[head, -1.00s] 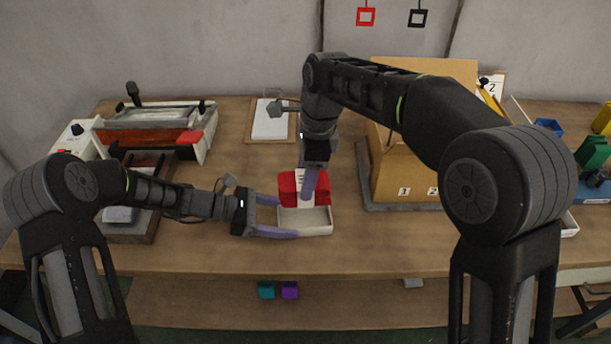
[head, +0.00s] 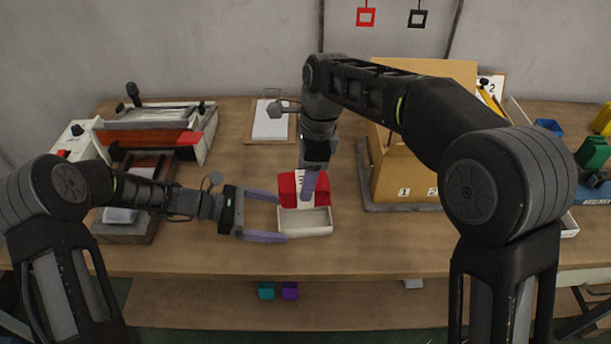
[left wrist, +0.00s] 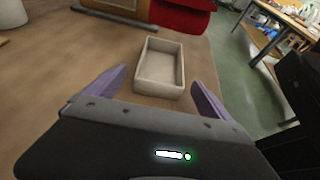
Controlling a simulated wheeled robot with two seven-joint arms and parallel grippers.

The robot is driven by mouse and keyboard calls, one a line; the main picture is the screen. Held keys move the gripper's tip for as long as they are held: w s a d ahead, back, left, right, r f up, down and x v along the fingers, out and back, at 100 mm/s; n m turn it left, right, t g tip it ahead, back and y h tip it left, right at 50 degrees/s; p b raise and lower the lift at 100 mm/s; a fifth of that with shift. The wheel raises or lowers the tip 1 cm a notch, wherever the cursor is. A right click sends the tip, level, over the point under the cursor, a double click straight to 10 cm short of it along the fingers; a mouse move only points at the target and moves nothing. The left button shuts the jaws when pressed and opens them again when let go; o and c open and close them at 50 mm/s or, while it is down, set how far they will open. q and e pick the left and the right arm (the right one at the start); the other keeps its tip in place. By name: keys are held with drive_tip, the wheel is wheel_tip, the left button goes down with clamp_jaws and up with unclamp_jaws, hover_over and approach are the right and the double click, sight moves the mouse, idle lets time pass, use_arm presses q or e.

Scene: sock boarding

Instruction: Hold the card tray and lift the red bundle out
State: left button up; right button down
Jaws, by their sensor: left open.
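The pale card tray (head: 318,233) sits empty on the table, and it also shows in the left wrist view (left wrist: 149,87). The red bundle (head: 290,190), with a white band, is at the tray's far side, held up outside it. In the left wrist view the bundle (left wrist: 180,16) is cut off by the top edge. My right gripper (head: 309,185) points down and is shut on the bundle, one purple finger across its front; the other finger is hidden. My left gripper (head: 283,217) is open at the tray's left end, and its fingers (left wrist: 158,80) hold nothing.
A cardboard box (head: 405,175) on a grey base stands to the right. A clipboard (head: 270,122) lies at the back. A machine with a red front (head: 150,138) stands at the left. The table front (head: 350,258) is clear.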

use_arm(q)
drive_tip(key=v, duration=0.9)
drive_tip(key=shift+a, duration=0.1)
drive_tip(key=shift+s, duration=0.1)
